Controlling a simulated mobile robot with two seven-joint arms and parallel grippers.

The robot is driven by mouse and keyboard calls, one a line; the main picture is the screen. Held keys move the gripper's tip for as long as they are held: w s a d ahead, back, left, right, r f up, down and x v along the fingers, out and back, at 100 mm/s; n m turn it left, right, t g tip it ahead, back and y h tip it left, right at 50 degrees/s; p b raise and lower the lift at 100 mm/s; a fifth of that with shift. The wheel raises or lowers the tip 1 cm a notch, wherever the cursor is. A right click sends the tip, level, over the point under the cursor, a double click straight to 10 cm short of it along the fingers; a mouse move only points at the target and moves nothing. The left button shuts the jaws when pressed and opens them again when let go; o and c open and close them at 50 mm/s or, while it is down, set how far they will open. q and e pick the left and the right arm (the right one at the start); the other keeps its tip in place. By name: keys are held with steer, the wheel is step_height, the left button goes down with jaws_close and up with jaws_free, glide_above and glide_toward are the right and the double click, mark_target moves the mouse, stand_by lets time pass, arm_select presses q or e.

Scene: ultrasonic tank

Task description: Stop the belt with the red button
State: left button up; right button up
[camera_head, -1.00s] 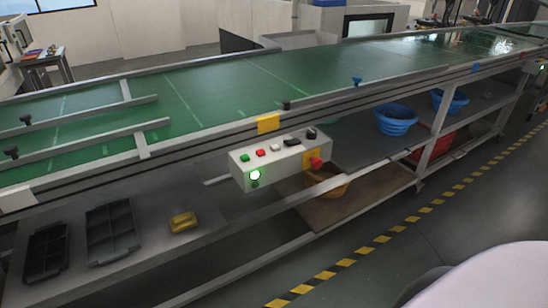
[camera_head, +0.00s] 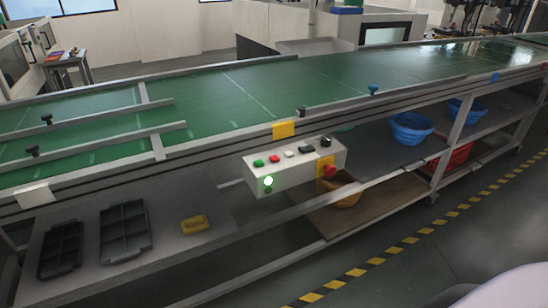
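The green conveyor belt (camera_head: 215,99) runs across the view from the left to the upper right. A white control box (camera_head: 290,172) is fixed to its near side rail. On the box top are a green button (camera_head: 258,163), a small red button (camera_head: 274,159), a white button and black controls. A larger red mushroom button (camera_head: 329,171) on a yellow plate sits at the right of the box front. A green lamp (camera_head: 268,181) is lit at the left of the box front. Neither gripper is in view.
Under the belt, a shelf (camera_head: 170,262) holds dark trays (camera_head: 125,232) and a yellow item (camera_head: 195,225). Blue bowls (camera_head: 411,128), a red crate (camera_head: 455,158) and an orange bowl (camera_head: 342,190) sit further right. Floor beyond the yellow-black tape (camera_head: 385,256) is clear.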

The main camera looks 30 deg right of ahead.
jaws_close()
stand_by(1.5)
